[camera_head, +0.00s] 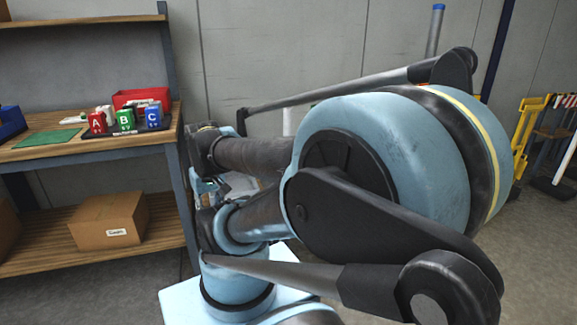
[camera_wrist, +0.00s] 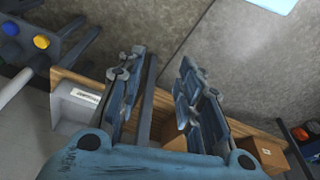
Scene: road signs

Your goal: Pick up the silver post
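A grey, silver-looking post (camera_head: 433,38) with a blue top rises behind my arm at the upper right of the head view. Its lower part is hidden by my arm. In the wrist view my gripper (camera_wrist: 160,62) has its two fingers spread apart, with nothing seen held between them. A dark upright bar shows in the gap, in the background. I cannot make out the silver post in the wrist view. In the head view my arm covers most of the middle, and the gripper's fingers cannot be made out clearly.
A wooden workbench (camera_head: 60,150) stands at the left with red, green and blue lettered items on it. A cardboard box (camera_head: 108,220) sits on its lower shelf. Yellow stands (camera_head: 527,130) are at the far right. A grey bin (camera_wrist: 75,105) shows in the wrist view.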

